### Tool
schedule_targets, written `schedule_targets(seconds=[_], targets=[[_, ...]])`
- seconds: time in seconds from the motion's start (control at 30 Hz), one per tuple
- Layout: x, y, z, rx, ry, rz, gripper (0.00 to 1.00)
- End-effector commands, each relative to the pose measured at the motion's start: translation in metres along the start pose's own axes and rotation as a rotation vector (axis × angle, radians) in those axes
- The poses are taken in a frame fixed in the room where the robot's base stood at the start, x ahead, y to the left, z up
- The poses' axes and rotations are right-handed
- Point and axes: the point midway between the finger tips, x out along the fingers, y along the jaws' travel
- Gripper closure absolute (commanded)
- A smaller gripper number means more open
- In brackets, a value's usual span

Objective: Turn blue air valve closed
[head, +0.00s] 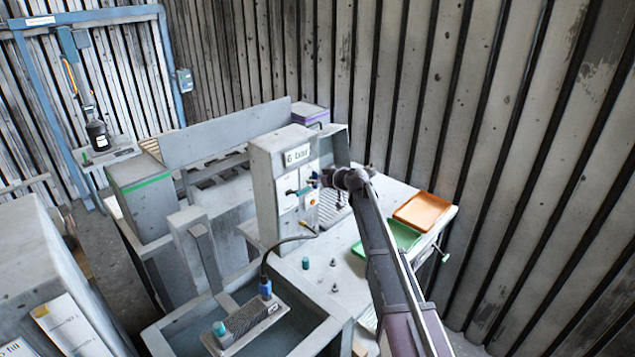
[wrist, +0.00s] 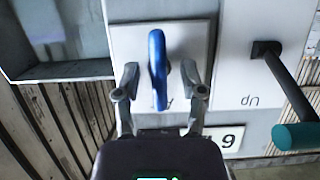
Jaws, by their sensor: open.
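The blue air valve handle (wrist: 157,70) stands out from a light plate (wrist: 193,42) on the grey housing in the wrist view. It looks narrow and runs nearly up and down in the picture. My gripper (wrist: 162,88) is open, with one finger on each side of the handle. Gaps show between the handle and both fingers, so neither appears to touch it. In the head view my gripper (head: 322,178) is at the front of the grey cabinet (head: 267,185), and the valve is small and hard to make out there.
A black lever with a teal grip (wrist: 298,136) sticks out right of the valve in the wrist view. In the head view, a green tray (head: 400,236) and an orange tray (head: 422,211) lie on the bench. A basin (head: 310,335) stands in front.

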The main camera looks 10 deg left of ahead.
Motion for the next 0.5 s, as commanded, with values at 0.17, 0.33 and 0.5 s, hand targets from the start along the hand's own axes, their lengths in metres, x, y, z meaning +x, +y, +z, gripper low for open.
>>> schedule_targets(seconds=[0.17, 0.33, 0.5], targets=[[0.0002, -0.0002, -0.0002, 0.000, 0.000, 0.000, 0.47], [0.0001, -0.0003, -0.0001, 0.000, 0.000, 0.000, 0.74], [0.0001, -0.0004, -0.0001, 0.000, 0.000, -0.001, 1.00]])
